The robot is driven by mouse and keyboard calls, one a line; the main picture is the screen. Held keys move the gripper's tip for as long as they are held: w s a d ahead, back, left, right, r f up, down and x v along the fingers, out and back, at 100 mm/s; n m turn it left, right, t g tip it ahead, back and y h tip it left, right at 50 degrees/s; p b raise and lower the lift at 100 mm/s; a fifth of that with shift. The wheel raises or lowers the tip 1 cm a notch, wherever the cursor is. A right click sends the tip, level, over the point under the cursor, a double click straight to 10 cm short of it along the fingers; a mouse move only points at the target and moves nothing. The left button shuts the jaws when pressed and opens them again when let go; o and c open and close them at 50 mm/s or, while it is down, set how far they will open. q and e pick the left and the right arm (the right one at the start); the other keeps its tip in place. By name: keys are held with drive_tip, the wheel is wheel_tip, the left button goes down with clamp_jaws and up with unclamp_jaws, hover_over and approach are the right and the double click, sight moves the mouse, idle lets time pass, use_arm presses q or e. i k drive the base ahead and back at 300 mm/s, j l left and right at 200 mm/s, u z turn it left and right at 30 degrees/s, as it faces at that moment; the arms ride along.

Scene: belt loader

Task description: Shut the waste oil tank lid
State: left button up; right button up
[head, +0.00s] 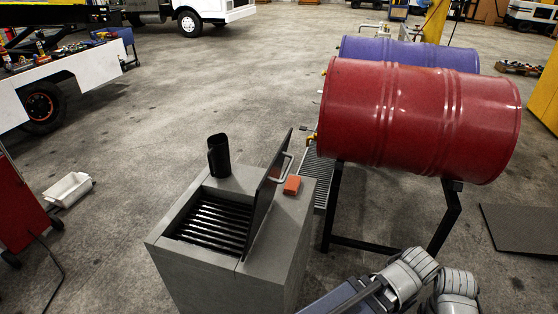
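The waste oil tank (276,268) is a grey box on the floor in the lower middle of the head view. Its dark lid (266,190) stands up, tilted a little to the right, along the right side of the opening. A pale bar handle (285,166) is on the lid's right face. The opening shows a black slatted grate (212,226). A black cup-like cylinder (218,156) stands at the tank's back edge. An orange block (292,185) lies on the top, right of the lid. Neither gripper shows; only links of my arm show at bottom right.
A red drum (420,115) lies on a black stand (385,246) right of the tank, with a blue drum (410,52) behind. A floor grating (318,175) lies between tank and stand. A white tray (68,189) is at left.

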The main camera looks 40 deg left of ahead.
sight(266, 191)
drive_tip(key=i+u, duration=0.15)
drive_tip(key=u, duration=0.3)
drive_tip(key=i+l+u, duration=0.15)
drive_tip(key=u, duration=0.35)
drive_tip(key=i+l+u, duration=0.15)
drive_tip(key=u, duration=0.3)
drive_tip(key=i+l+u, duration=0.1)
drive_tip(key=l+u, duration=0.2)
drive_tip(key=u, duration=0.15)
drive_tip(key=i+l+u, duration=0.2)
drive_tip(key=l+u, duration=0.2)
